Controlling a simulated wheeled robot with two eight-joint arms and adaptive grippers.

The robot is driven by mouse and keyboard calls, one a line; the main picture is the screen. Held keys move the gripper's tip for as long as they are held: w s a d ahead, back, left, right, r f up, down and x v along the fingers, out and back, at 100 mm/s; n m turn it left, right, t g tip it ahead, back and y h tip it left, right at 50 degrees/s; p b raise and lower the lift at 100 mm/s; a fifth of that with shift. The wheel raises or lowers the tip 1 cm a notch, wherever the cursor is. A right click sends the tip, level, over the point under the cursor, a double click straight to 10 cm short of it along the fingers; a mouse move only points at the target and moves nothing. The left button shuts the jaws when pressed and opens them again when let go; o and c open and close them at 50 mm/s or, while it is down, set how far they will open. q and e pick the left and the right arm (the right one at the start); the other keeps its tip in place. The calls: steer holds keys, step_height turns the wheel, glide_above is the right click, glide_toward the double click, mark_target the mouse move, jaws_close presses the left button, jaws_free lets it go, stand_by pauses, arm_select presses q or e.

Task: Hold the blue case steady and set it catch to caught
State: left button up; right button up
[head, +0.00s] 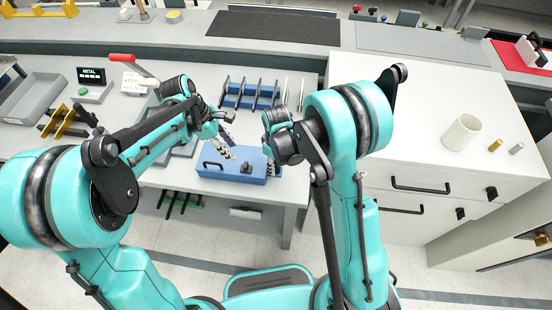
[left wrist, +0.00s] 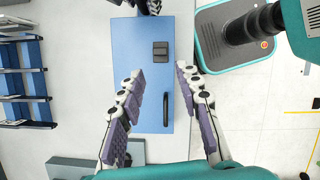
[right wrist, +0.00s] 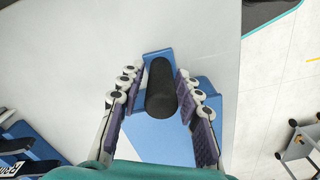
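The blue case (head: 232,172) lies on the front edge of the white bench. In the left wrist view the blue case (left wrist: 150,75) shows a black catch (left wrist: 160,48) and a black bar handle (left wrist: 165,110). I cannot tell how the catch is set. My left gripper (left wrist: 159,70) is open and empty above the case, its fingers either side of the face. My right gripper (right wrist: 157,78) is open around an upright black grip (right wrist: 162,88) at the case's right end. A small gap shows at its left finger; contact on the right is unclear.
A blue rack (head: 250,95) with black bars stands behind the case. A grey tray (head: 35,98), a METAL display (head: 91,76) and a red-handled tool (head: 122,58) are at the left. A white drawer cabinet (head: 425,150) bearing a white cup (head: 461,132) stands at the right.

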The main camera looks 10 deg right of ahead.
steer(key=shift+f, duration=0.35)
jaws_close()
arm_select(q)
steer(key=shift+a, duration=0.1)
steer(key=c, duration=0.4)
steer(key=w+a, duration=0.1)
steer(key=a, duration=0.1)
steer(key=a+m, duration=0.1)
steer(key=a, duration=0.1)
steer(key=w+a+m, duration=0.1)
steer(key=a, duration=0.1)
steer(key=shift+w+r+g, duration=0.2)
steer(key=shift+w+g, duration=0.1)
steer(key=shift+g, duration=0.1)
jaws_close()
